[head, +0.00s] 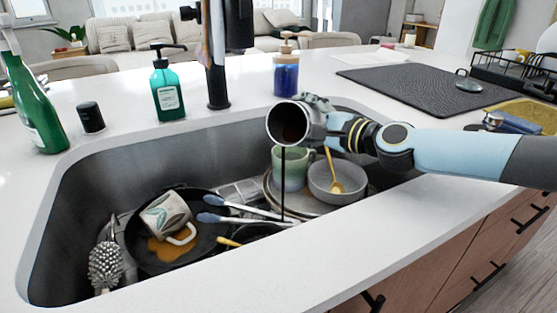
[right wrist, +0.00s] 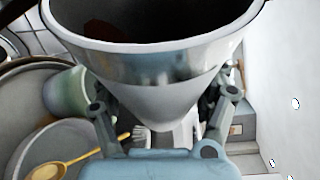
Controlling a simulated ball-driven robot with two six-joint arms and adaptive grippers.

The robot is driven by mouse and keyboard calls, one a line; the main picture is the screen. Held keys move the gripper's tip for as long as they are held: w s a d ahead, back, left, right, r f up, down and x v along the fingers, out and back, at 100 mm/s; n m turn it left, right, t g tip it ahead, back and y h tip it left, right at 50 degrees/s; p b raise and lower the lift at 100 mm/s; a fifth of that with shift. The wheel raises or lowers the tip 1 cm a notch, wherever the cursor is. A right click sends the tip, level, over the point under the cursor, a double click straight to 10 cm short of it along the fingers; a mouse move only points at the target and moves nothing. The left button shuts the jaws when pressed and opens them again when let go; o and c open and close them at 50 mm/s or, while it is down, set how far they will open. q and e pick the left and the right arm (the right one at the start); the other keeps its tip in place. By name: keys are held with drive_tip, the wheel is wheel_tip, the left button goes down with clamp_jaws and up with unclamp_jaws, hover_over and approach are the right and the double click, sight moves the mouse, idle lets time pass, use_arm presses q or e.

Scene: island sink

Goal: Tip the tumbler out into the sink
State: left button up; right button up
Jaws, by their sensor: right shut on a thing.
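The metallic tumbler (head: 287,123) is tilted on its side above the sink (head: 90,175), its mouth toward the camera. A thin dark stream (head: 283,185) falls from its rim into the sink. My right gripper (head: 318,120) is shut on the tumbler from the right. In the right wrist view the tumbler (right wrist: 160,65) fills the upper middle between the fingers, with dark brown inside. My left gripper is not in view.
The sink holds a dark pan (head: 140,245) with a patterned mug (head: 166,215), a green mug (head: 290,170), a grey bowl (head: 325,185) with a golden spoon, and a scrubber (head: 105,265). The faucet (head: 216,80), a teal soap bottle (head: 167,92) and a blue bottle (head: 286,75) stand behind.

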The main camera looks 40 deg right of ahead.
sight(293, 107)
drive_tip(key=shift+s+a+r+n+t, duration=0.3)
drive_tip(key=shift+a+r+n, duration=0.3)
drive_tip(key=shift+r+n, duration=0.15)
idle(1.7)
drive_tip(key=shift+a+r+n+t, duration=0.3)
drive_tip(key=shift+r+n+t, duration=0.1)
drive_tip(key=shift+r+n, duration=0.45)
idle(1.3)
